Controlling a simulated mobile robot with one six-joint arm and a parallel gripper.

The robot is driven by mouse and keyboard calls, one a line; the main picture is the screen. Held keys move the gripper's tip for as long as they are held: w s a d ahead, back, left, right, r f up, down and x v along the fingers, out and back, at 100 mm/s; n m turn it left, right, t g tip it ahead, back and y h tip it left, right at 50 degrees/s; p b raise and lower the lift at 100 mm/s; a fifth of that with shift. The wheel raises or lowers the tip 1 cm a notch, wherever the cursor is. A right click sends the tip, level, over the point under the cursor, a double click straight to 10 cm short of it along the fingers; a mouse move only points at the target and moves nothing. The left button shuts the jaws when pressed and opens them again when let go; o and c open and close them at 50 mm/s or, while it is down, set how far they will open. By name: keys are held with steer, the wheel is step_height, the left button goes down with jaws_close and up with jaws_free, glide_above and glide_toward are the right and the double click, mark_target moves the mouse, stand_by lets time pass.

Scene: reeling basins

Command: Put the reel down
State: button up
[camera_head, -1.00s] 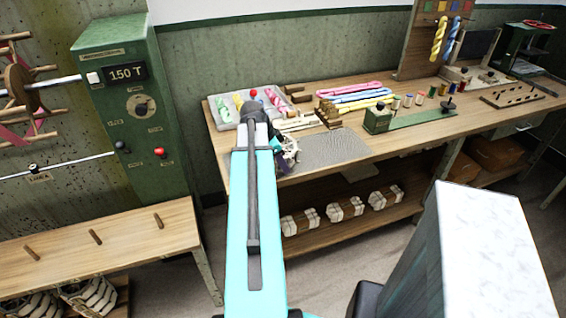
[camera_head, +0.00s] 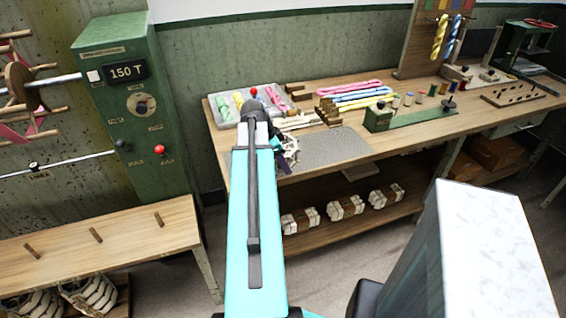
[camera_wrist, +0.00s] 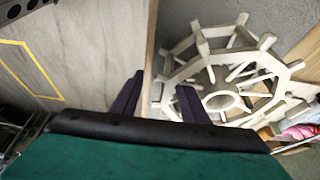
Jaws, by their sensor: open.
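The reel (camera_wrist: 222,75) is a pale spoked wheel with a round hub and short bars around its rim. It fills the right of the wrist view, lying on a grey surface. My gripper (camera_wrist: 159,83) is open, with two dark purple fingers apart. The right finger is beside the reel's rim; I cannot tell whether it touches.
A tray of coloured skeins (camera_head: 225,113) stands behind the reel. Wooden racks (camera_head: 328,112), pink, blue and yellow skeins (camera_head: 352,94) and a green winder (camera_head: 378,119) lie further right. A green control box (camera_head: 135,120) stands at the left. White-wrapped bundles (camera_head: 345,208) sit on the lower shelf.

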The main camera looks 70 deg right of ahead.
steer(key=shift+b+v, duration=0.95)
steer(key=shift+v, duration=5.15)
